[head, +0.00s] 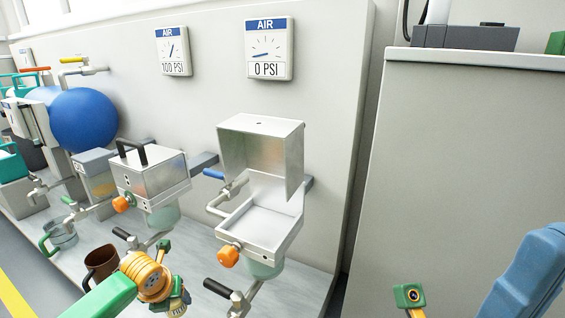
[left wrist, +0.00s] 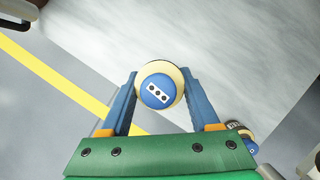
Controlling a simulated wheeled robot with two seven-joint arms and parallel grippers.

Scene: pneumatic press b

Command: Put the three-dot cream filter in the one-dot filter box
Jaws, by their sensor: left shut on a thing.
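The cream filter (head: 146,276) is ridged and round, at the lower left of the head view. In the left wrist view its blue end cap with three dots (left wrist: 157,92) faces the camera. My left gripper (head: 153,268) is shut on it, with one blue finger on each side. The one-dot filter box (head: 262,222) is metal, with its lid (head: 262,140) raised and a single dark dot on it. Its tray looks empty. The held filter is in front and left of this box, apart from it. Parts of my right arm show at the lower right; its fingertips are not clear.
A closed metal box (head: 150,180) with a black handle stands left of the open box. A brown mug (head: 101,262) is left of my gripper. Orange knobs and pipe levers stick out in front of the boxes. Small blue-capped things (left wrist: 246,138) lie beyond my left gripper.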

